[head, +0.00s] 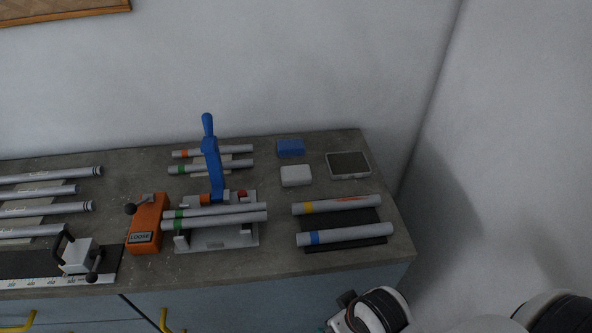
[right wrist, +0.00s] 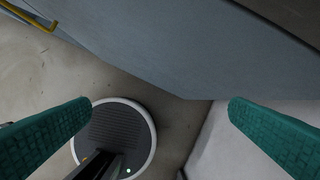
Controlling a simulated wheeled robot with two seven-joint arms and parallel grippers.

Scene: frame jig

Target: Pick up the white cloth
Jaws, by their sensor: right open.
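The white cloth (head: 296,176) looks like a small folded pad lying flat on the worktop, right of the blue-handled clamp and in front of a blue pad (head: 290,148). It is uncovered, and no gripper is near it. My right gripper (right wrist: 160,103) is open and empty, its two teal fingers wide apart in the right wrist view. That view shows the cabinet front and floor below, not the cloth. In the head view, parts of my right arm show at the lower right, in front of the bench. My left gripper is not in view.
The clamp's tall blue handle (head: 211,160) rises to the left, near an orange block (head: 147,223). Walls stand behind and to the right.

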